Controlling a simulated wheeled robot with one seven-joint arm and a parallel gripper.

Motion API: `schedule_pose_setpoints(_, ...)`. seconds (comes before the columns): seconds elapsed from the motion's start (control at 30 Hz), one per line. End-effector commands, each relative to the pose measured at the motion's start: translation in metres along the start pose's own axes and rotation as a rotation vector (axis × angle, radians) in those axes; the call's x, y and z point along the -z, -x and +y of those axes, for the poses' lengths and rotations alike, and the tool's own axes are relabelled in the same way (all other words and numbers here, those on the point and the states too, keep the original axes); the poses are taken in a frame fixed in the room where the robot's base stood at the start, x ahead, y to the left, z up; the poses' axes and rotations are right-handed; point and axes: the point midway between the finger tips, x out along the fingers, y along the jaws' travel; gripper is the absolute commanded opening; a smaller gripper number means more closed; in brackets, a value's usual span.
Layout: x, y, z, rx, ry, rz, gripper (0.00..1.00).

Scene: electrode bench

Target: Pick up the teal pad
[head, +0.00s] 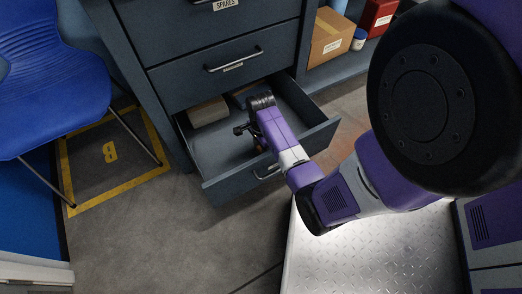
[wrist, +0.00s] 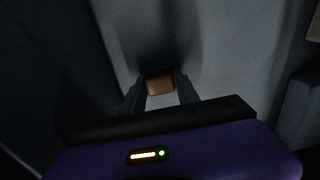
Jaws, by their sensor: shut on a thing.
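No teal pad shows clearly in either view. My gripper (wrist: 161,88) is shut on a small orange-brown block (wrist: 160,84) in the wrist view. The block sits between the two fingertips, with a pale patch nearer the palm. In the head view my arm reaches down into the open drawer (head: 228,190), and my wrist hides the fingertips and part of the drawer floor. The wrist view is dark, and the block's full shape cannot be told.
A beige box (head: 208,111) lies at the back left of the drawer. A closed drawer (head: 222,74) with a bar handle is just above. A cardboard box (head: 331,38) and a red box (head: 377,17) stand on a shelf to the right. A blue chair (head: 50,85) is at left.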

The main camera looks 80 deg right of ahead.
Motion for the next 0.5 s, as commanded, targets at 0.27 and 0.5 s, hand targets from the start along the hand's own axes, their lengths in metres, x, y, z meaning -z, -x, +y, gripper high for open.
schedule_pose_setpoints(0.27, 0.0, 0.006, 0.0, 0.001, 0.0, 0.0, 0.0)
schedule_pose_setpoints(0.5, 0.0, 0.037, -0.001, 0.002, 0.001, 0.0, 0.0)
